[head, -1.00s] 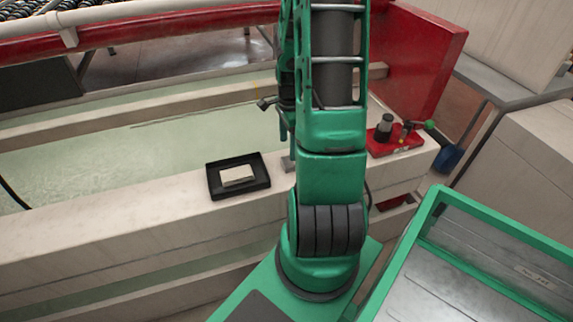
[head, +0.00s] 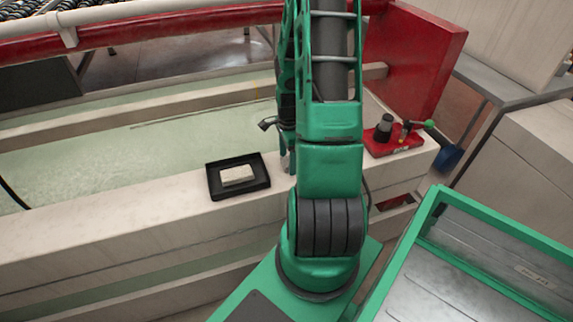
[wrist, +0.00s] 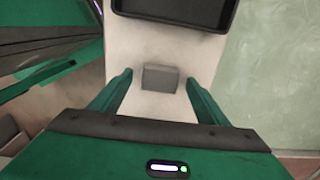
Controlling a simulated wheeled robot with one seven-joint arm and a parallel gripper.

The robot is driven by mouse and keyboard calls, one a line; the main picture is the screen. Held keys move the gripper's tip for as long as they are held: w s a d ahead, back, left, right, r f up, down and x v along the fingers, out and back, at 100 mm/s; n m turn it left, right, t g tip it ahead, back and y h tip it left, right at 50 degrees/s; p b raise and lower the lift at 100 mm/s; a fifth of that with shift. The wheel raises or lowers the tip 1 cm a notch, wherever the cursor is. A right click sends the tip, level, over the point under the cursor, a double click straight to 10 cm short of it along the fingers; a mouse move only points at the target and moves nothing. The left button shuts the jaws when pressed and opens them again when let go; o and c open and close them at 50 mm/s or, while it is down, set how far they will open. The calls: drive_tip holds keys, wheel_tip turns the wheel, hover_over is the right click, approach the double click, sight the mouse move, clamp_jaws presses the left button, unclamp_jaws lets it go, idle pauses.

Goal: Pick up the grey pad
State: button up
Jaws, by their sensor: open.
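The grey pad (wrist: 160,78) is a small block lying on the pale ledge (wrist: 150,40). In the wrist view my gripper (wrist: 159,80) is open, with one green finger to each side of the pad's line. The fingers do not visibly touch it, and the height gap is hard to judge. In the head view my arm and gripper hang over the ledge and largely hide the pad.
A black tray (head: 212,181) with a pale block (head: 237,175) on it lies left of the pad. A red holder (head: 394,151) with small items stands to the right. A shallow water-like basin (head: 120,150) lies behind the ledge.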

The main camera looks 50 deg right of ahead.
sight(286, 163)
drive_tip(key=c, duration=1.1)
drive_tip(key=shift+r, duration=0.15)
drive_tip(key=shift+r, duration=0.5)
drive_tip(key=r, duration=0.1)
drive_tip(key=a+r, duration=0.1)
drive_tip(key=r, duration=0.1)
drive_tip(key=shift+r, duration=0.3)
drive_tip(key=a+r, duration=0.2)
drive_tip(key=a, duration=0.1)
drive_tip(key=a+r, duration=0.2)
drive_tip(key=a, duration=0.2)
drive_tip(key=a+r, duration=0.2)
drive_tip(key=a, duration=0.1)
drive_tip(key=shift+s+a, duration=0.15)
drive_tip(key=shift+a, duration=0.2)
drive_tip(key=shift+o, duration=0.3)
